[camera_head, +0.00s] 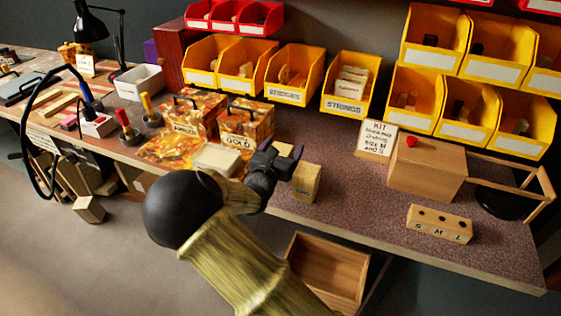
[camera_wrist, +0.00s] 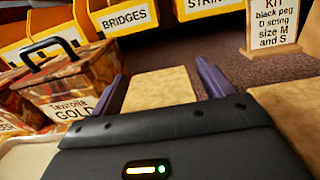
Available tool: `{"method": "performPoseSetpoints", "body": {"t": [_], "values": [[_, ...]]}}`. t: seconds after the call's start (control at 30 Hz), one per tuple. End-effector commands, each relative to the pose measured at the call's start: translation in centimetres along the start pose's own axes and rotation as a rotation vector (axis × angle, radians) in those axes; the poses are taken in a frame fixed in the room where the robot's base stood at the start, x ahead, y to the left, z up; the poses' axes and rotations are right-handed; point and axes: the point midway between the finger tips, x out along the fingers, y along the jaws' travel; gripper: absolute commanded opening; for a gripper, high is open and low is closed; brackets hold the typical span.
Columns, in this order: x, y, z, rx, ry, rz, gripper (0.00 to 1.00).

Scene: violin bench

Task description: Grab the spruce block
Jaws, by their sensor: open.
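Two pale wooden blocks stand at the bench's front edge. One block (camera_head: 305,184) has small lettering on its front that I cannot read; in the wrist view it appears to be the one at the right (camera_wrist: 287,108), outside the right finger. The other block (camera_head: 283,148) is mostly hidden behind my gripper (camera_head: 284,156) in the head view. In the wrist view its plain top (camera_wrist: 160,88) lies between and ahead of the fingers. I cannot tell which block is spruce. My gripper, also in the wrist view (camera_wrist: 161,76), is open and holds nothing.
A patterned box marked GOLD (camera_head: 246,124) stands close left of my gripper, with a pale tray (camera_head: 216,160) in front. A KIT sign (camera_head: 377,139) and wooden box (camera_head: 427,170) stand right. Yellow bins (camera_head: 350,83) line the back. Bench space right of the blocks is clear.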

Motion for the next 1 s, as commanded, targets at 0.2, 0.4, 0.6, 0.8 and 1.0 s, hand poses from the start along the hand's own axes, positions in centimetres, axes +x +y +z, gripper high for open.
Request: {"method": "performPoseSetpoints", "body": {"t": [0.2, 0.4, 0.6, 0.8, 1.0], "values": [[0.0, 0.0, 0.0, 0.0, 0.0, 0.0, 0.76], [0.0, 0.0, 0.0, 0.0, 0.0, 0.0, 0.37], [0.0, 0.0, 0.0, 0.001, -0.001, 0.0, 0.28], [0.0, 0.0, 0.8, 0.003, -0.001, 0.0, 0.28], [0.0, 0.0, 4.0, 0.005, -0.001, 0.0, 0.28]]}}
